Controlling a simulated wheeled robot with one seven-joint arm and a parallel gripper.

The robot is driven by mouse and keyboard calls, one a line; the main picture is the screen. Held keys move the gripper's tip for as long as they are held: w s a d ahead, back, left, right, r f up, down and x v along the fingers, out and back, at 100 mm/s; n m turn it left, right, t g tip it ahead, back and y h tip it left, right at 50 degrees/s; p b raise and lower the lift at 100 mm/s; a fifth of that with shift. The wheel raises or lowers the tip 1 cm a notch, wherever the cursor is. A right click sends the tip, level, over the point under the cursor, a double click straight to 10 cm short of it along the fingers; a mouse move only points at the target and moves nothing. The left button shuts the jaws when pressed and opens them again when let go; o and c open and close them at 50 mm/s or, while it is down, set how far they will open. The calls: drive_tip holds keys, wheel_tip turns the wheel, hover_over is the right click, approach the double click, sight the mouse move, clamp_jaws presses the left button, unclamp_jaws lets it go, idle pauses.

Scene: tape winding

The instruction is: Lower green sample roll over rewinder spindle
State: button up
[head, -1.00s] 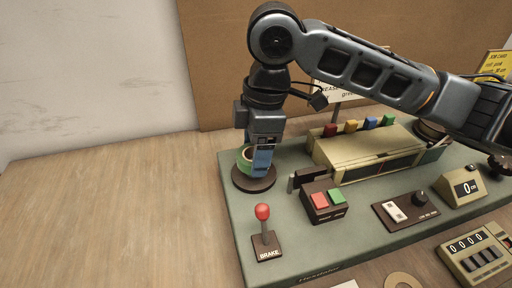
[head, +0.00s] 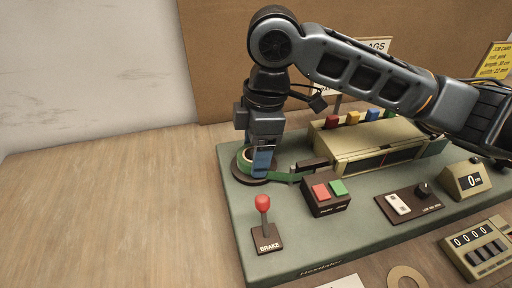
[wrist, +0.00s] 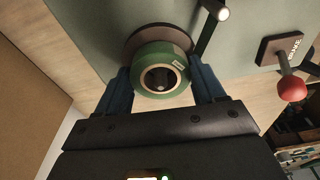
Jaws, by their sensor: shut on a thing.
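The green sample roll (wrist: 137,71) is between the two blue fingers of my gripper (wrist: 162,88) in the wrist view, which are shut on its sides. The dark spindle end (wrist: 160,77) shows inside the roll's core, so the roll is around the spindle. A dark round base plate (wrist: 131,43) lies beneath it. In the head view the roll (head: 241,162) sits low at the round base plate (head: 240,179), partly hidden by my gripper (head: 260,163). I cannot tell whether the roll touches the plate.
A red-knobbed brake lever (head: 263,203) stands in front of the roll. A dark guide block (head: 312,164) and a box with red and green buttons (head: 326,197) are to the right. A beige machine housing (head: 360,145) lies behind. The wooden table (head: 120,210) is clear at left.

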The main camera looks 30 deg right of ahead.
drive_tip(key=o, duration=1.1)
drive_tip(key=shift+o, duration=0.2)
drive_tip(key=shift+r+p, duration=3.15)
drive_tip(key=shift+r, duration=0.45)
